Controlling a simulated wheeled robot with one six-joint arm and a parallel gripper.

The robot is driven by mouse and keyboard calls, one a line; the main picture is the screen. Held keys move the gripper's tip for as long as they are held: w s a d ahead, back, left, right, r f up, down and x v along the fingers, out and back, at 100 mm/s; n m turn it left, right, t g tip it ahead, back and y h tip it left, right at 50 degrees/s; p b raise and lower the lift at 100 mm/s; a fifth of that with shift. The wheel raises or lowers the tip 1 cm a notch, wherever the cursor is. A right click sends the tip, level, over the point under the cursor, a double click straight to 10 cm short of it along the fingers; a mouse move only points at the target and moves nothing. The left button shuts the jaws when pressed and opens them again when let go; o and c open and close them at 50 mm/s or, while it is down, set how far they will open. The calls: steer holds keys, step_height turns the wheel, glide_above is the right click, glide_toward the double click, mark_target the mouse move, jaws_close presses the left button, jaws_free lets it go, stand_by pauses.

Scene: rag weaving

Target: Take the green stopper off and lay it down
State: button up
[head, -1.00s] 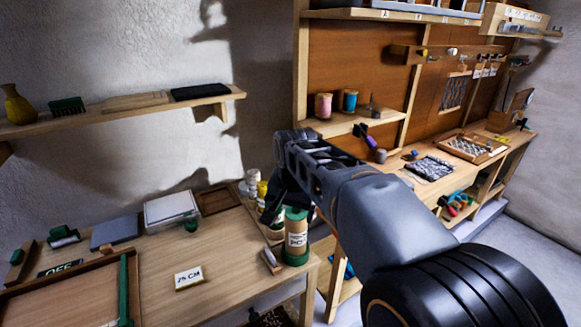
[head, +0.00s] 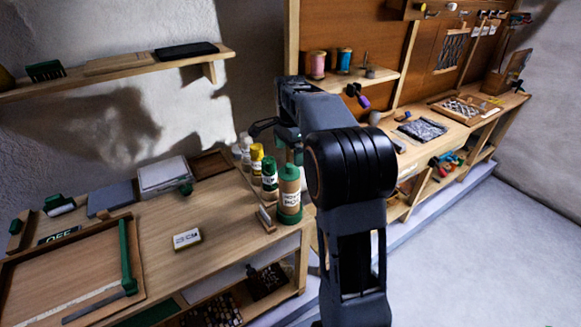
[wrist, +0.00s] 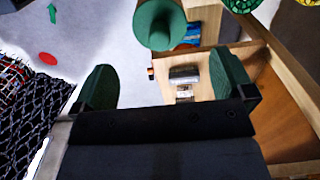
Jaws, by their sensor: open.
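In the wrist view a round green stopper (wrist: 160,22) shows from above at the top edge, beyond my fingertips and not between them. My gripper (wrist: 164,78) is open and empty, its two green-padded fingers spread wide. In the head view a tan labelled canister (head: 289,186) with a green base stands upright at the right end of the left table. My gripper (head: 276,138) is above it and a little left, partly hidden by my arm. The canister's top is close to my gripper, and I cannot make out the stopper clearly there.
A green-capped bottle (head: 269,178) and a yellow bottle (head: 256,158) stand close to the canister's left. A small brush-like block (head: 265,217) lies in front. A 25 CM card (head: 187,238) lies on the left table (head: 215,270), with bare wood around it.

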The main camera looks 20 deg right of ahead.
mark_target(290, 164)
steer(key=shift+f, duration=3.45)
steer(key=c, duration=1.1)
steer(key=shift+r, duration=0.15)
steer(key=shift+r+p, duration=1.4)
steer(key=shift+r, duration=0.1)
